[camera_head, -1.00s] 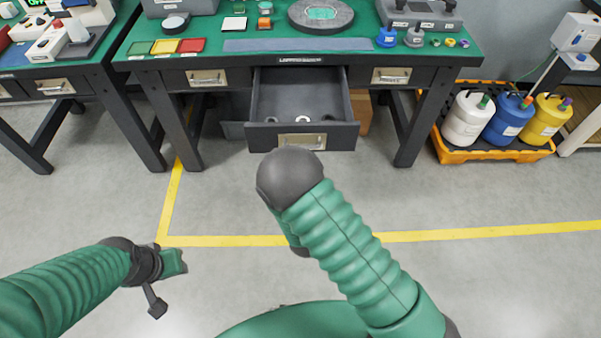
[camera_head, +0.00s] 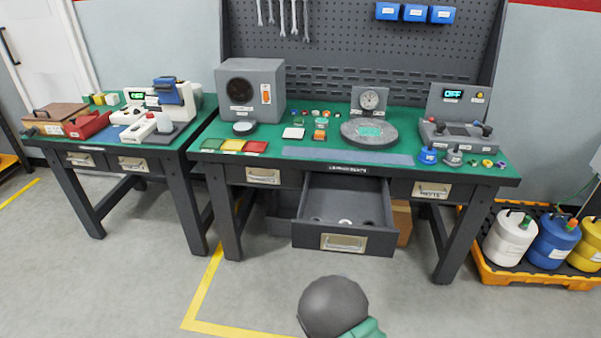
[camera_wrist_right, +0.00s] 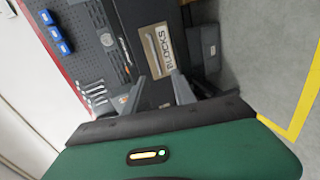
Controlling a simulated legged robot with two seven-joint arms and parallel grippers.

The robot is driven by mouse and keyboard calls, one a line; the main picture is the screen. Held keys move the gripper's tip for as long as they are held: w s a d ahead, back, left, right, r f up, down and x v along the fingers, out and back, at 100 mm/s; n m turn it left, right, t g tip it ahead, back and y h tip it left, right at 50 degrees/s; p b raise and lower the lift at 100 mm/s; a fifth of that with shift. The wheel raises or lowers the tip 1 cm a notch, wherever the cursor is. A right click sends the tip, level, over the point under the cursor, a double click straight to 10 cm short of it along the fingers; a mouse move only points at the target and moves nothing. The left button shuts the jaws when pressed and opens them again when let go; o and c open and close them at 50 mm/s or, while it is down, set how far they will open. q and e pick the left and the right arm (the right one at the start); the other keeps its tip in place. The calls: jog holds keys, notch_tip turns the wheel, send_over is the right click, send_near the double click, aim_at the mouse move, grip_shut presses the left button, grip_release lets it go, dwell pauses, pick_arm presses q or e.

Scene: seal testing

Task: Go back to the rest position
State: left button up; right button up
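In the head view, only a dark rounded joint (camera_head: 333,306) and a bit of green sleeve of my arm show at the bottom edge. My left gripper is out of view. In the right wrist view, my right gripper (camera_wrist_right: 158,76) shows two grey fingers standing apart with nothing visible between them. A drawer front marked BLOCKS (camera_wrist_right: 160,52) shows beyond the fingertips. My right gripper is not seen in the head view.
The green-topped workbench (camera_head: 345,155) stands ahead with its middle drawer (camera_head: 310,238) pulled open, rings inside. A second bench (camera_head: 100,152) stands at left. Jugs sit in an orange tray (camera_head: 497,278) at right. The floor before the benches is clear, with yellow lines (camera_head: 205,285).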

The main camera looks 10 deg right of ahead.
jog(key=s+r+m+g+y, duration=0.2)
jog(key=s+r+m+g, duration=0.35)
jog(key=s, duration=0.65)
jog(key=s+r+m+g+y, duration=0.2)
jog(key=s+m+g, duration=0.5)
jog(key=s+m, duration=0.3)
notch_tip(320, 180, up, 14)
jog(key=n+p, duration=0.1)
jog(key=p, duration=1.3)
jog(key=shift+s+d+p, duration=0.2)
jog(key=shift+s+p, duration=0.1)
jog(key=shift+s, duration=0.15)
